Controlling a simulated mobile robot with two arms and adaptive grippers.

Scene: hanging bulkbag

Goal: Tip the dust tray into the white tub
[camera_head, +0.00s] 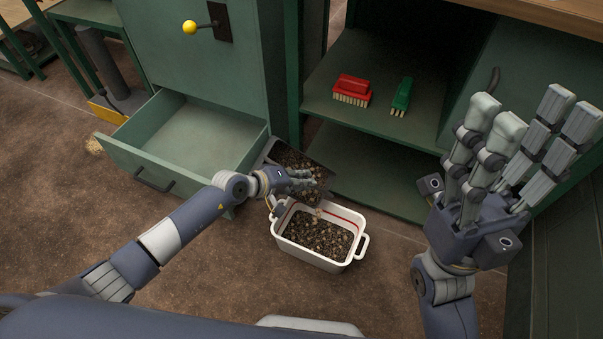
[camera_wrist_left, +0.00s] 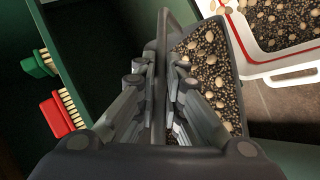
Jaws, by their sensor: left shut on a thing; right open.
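The dust tray (camera_head: 318,172) is dark grey and holds dark granules with paler lumps. It is tilted, its lower edge at the rim of the white tub. My left gripper (camera_head: 300,182) is shut on the tray's dark handle (camera_wrist_left: 161,70), which runs between its fingers in the left wrist view; the tray (camera_wrist_left: 212,85) is beside them there. The white tub (camera_head: 361,250) stands on the floor, has a red line inside and holds similar granules; it also shows in the left wrist view (camera_wrist_left: 262,62). My right gripper (camera_head: 525,140) is open and empty at the right.
An open, empty drawer (camera_head: 200,135) juts out at left. Brown floor (camera_head: 240,275) is clear around the tub's front.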

